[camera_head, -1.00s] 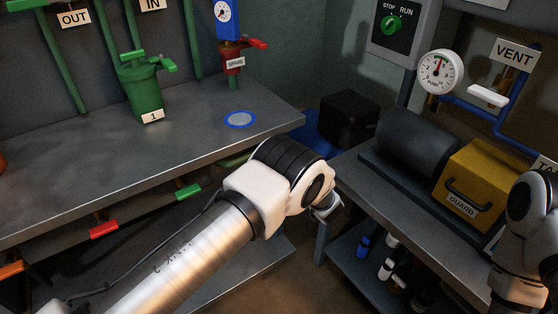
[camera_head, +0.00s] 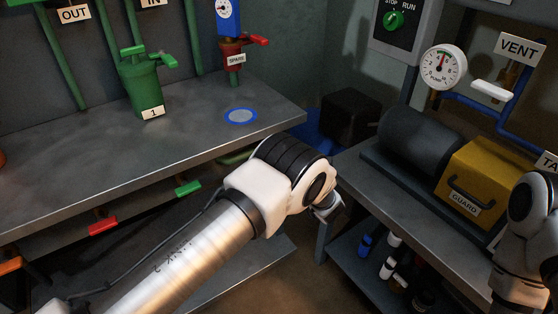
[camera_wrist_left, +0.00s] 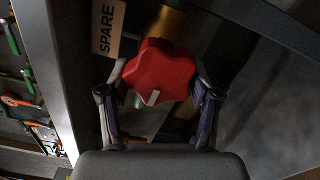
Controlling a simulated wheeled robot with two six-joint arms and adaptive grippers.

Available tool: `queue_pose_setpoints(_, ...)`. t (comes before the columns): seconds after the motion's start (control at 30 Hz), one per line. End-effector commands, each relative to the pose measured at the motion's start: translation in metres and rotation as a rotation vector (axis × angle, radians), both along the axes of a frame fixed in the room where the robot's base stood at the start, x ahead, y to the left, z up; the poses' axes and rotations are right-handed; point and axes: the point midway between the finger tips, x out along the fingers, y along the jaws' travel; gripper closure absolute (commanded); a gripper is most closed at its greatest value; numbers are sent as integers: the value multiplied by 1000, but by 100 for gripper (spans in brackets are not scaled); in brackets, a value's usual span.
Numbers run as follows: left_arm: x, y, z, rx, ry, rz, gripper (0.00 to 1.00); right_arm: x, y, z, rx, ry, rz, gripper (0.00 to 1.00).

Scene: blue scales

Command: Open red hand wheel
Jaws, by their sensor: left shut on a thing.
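A red lobed hand wheel (camera_wrist_left: 165,72) fills the middle of the left wrist view, with a small pale mark on its face. The fingers of my left gripper (camera_wrist_left: 160,88) are on both sides of it and shut on it. A "SPARE" label (camera_wrist_left: 107,28) is just to its upper left, and a brass-coloured part shows behind it. In the head view my left gripper (camera_head: 328,207) is partly hidden by its wrist, and the wheel it holds cannot be made out. My right arm shows at the right edge, its gripper out of view.
A second bench on the right holds a yellow guard box (camera_head: 483,178) and a dark cylinder (camera_head: 418,138). Green and red handles hang under the left bench's edge.

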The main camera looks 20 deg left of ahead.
Motion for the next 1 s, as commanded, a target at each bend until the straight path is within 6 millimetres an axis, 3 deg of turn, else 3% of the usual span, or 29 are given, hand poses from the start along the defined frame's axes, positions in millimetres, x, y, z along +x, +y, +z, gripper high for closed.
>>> queue_pose_setpoints(1.0, 5, -3, -6, -592, -760, 0, 72, 0, 0, -20, 0, 0, 0, 100)
